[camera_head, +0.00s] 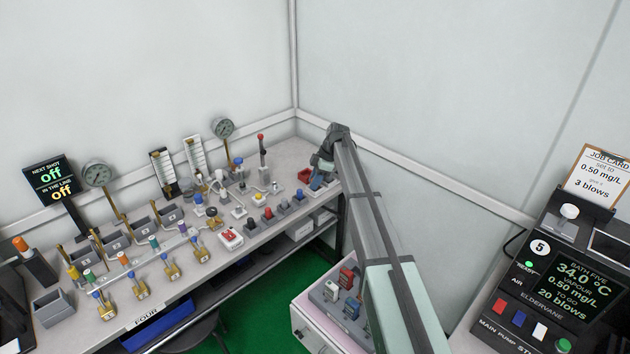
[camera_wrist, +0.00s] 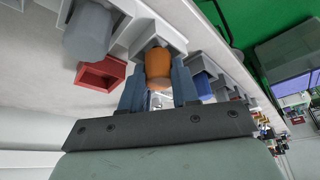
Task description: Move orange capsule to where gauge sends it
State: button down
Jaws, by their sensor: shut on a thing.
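In the wrist view an orange capsule (camera_wrist: 158,68) sits between the two fingers of my gripper (camera_wrist: 158,90), which is shut on it. The capsule's far end meets or overlaps a light grey holder (camera_wrist: 160,34); I cannot tell whether it is seated there. In the head view my gripper (camera_head: 322,166) is at the right end of the bench, and the capsule is hidden there. Two round dial gauges stand on the bench, one at the left (camera_head: 97,173) and one at the back (camera_head: 222,127). Their readings are too small to make out.
Beside the gripper are a red open tray (camera_wrist: 100,75), a grey cylinder (camera_wrist: 88,30) and a blue piece (camera_wrist: 203,84). A row of small coloured holders (camera_head: 268,213) lines the bench front. Gold-coloured fittings (camera_head: 170,267) crowd the left. The wall is close behind.

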jog(key=shift+f, duration=0.15)
jog(key=c, duration=1.1)
grip_release()
jog(key=v, duration=1.2)
jog(key=s+d+f+m+g+h, duration=0.1)
jog(key=s+d+f+m, duration=0.2)
jog(key=s+f, duration=0.75)
jog(key=s+d+f+m+g, duration=0.1)
jog(key=s+d+f+m, duration=0.15)
jog(key=s+f, duration=0.8)
jog(key=s+d+f+m+g+h, duration=0.15)
jog(key=s+f+m, duration=0.35)
jog(key=f, duration=0.9)
jog(key=s+d+f+m, duration=0.2)
jog(key=s+f, duration=0.4)
jog(key=s, duration=0.5)
jog(key=s+d+f+m, duration=0.2)
jog(key=s+f, duration=0.3)
jog(key=s, duration=0.7)
jog(key=s+d+f+m+g, duration=0.1)
jog(key=s, duration=0.6)
jog(key=s+d+m+h, duration=0.1)
jog(key=s+m, duration=0.1)
jog(key=s, duration=0.5)
jog(key=s+d+f+m+g+h, duration=0.1)
jog(key=s+m, duration=0.1)
jog(key=s, duration=0.5)
jog(key=shift+s+d+f+g, duration=0.2)
jog(key=shift+s+f+g, duration=0.1)
jog(key=shift+s+g, duration=0.05)
